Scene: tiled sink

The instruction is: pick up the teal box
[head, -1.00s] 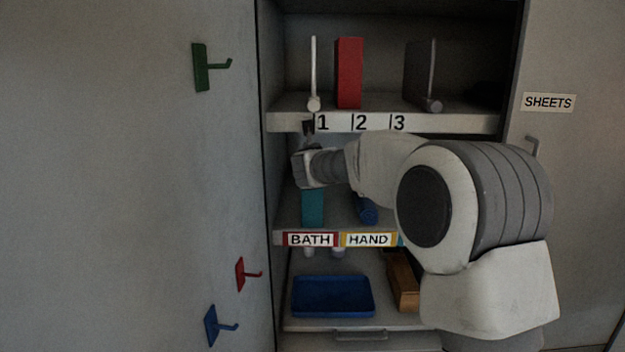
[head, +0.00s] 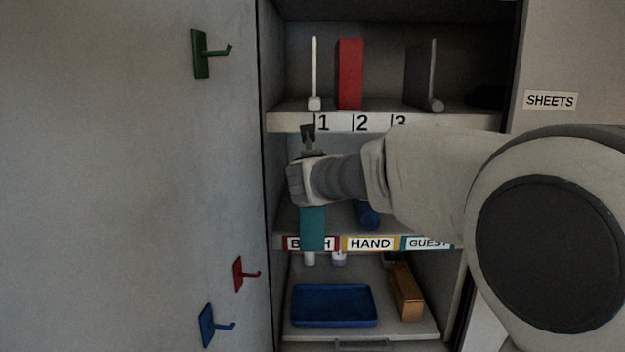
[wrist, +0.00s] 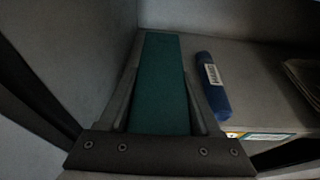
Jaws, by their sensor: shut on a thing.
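The teal box (head: 312,229) is on the middle shelf side of the cabinet, at the left, and hangs in front of the shelf's label strip, covering part of the BATH label. It also shows in the wrist view (wrist: 160,90) as a long teal face between the two fingers. My gripper (head: 309,203) is shut on the teal box from above; in the wrist view the fingers (wrist: 162,118) lie along both its sides. The box's top end is hidden by my gripper in the head view. I cannot tell whether its bottom touches the shelf.
A blue roll (head: 369,215) lies to the right on the middle shelf (head: 285,224). The upper shelf edge (head: 290,122) is just above my wrist. The cabinet's left wall is close. A blue tray (head: 334,305) and brown box (head: 406,292) are below.

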